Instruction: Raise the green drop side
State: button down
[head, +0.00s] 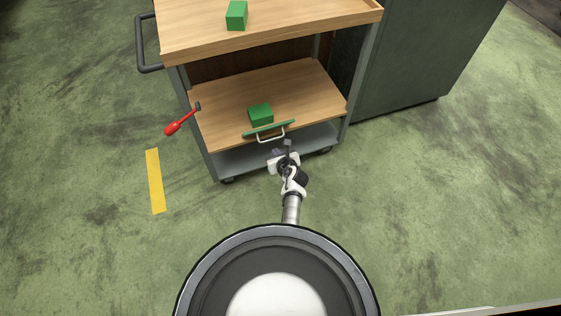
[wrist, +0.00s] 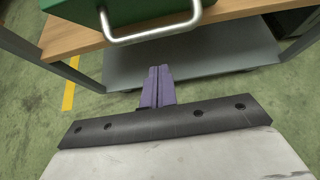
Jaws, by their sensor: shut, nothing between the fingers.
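The green drop side (head: 262,131) is a narrow green strip at the front edge of the trolley's middle shelf, with a pale bar handle (head: 272,139) on it. In the wrist view the green panel (wrist: 125,12) and its silver handle (wrist: 152,34) are at the top, partly cut off. I cannot tell the panel's exact tilt. My gripper (head: 279,151) is in front of the trolley, just below the handle. Its purple fingers (wrist: 158,72) are together, empty, and point toward the trolley below the handle without touching it.
A green block (head: 260,113) is on the middle shelf (head: 310,90) behind the drop side, and another green block (head: 236,16) is on the top. A red-handled lever (head: 180,123) sticks out at the trolley's left. A dark cabinet (head: 415,60) stands right. The floor in front is clear.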

jog(key=shift+w+a+r, duration=0.3)
jog(key=shift+w+r, duration=0.45)
jog(key=shift+r, duration=0.2)
jog(key=shift+w+r+p, duration=0.2)
jog(key=shift+r+p, duration=0.25)
jog(key=shift+p, duration=0.35)
jog(key=shift+r, duration=0.1)
